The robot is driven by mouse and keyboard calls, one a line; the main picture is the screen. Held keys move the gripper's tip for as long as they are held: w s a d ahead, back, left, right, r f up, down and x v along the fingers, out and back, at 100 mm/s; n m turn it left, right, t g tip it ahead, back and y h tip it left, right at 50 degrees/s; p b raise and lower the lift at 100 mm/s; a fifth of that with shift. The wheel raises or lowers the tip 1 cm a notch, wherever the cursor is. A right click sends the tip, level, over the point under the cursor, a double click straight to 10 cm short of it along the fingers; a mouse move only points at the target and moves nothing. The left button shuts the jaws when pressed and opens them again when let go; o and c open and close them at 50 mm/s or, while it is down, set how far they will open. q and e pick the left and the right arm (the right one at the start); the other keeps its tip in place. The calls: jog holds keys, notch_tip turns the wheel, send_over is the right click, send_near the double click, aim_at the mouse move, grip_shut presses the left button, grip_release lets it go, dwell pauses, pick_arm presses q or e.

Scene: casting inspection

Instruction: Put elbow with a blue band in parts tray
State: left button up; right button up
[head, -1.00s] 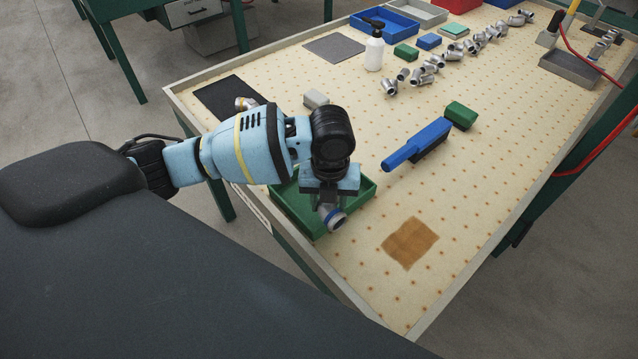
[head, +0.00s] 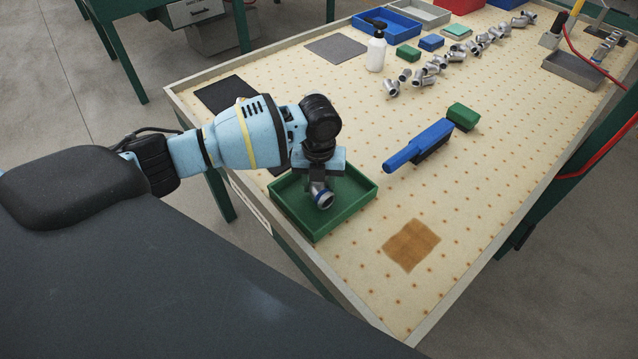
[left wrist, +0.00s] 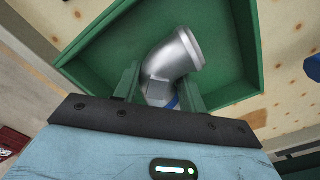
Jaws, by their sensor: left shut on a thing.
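The elbow with a blue band (head: 322,197) is a silver pipe fitting with a blue ring near one end. My left gripper (head: 318,182) is shut on it and holds it over the green parts tray (head: 361,196). In the left wrist view the elbow (left wrist: 174,62) sits between the two fingers (left wrist: 160,88), with the green tray (left wrist: 93,62) behind it. I cannot tell whether the elbow touches the tray floor. My right gripper is not in view.
A blue-handled brush (head: 420,144) and a green block (head: 462,116) lie right of the tray. A brown cloth patch (head: 411,245) lies nearer the front. Several silver fittings (head: 432,66), a spray bottle (head: 376,50) and bins (head: 385,24) are farther back.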

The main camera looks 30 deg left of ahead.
pick_arm(q)
jog(key=shift+w+f, duration=0.1)
jog(key=shift+f, duration=0.15)
jog(key=shift+f, duration=0.15)
jog(key=o, duration=1.3)
notch_tip(320, 180, up, 12)
jog(key=shift+r+p, duration=0.1)
jog(key=shift+p, duration=0.35)
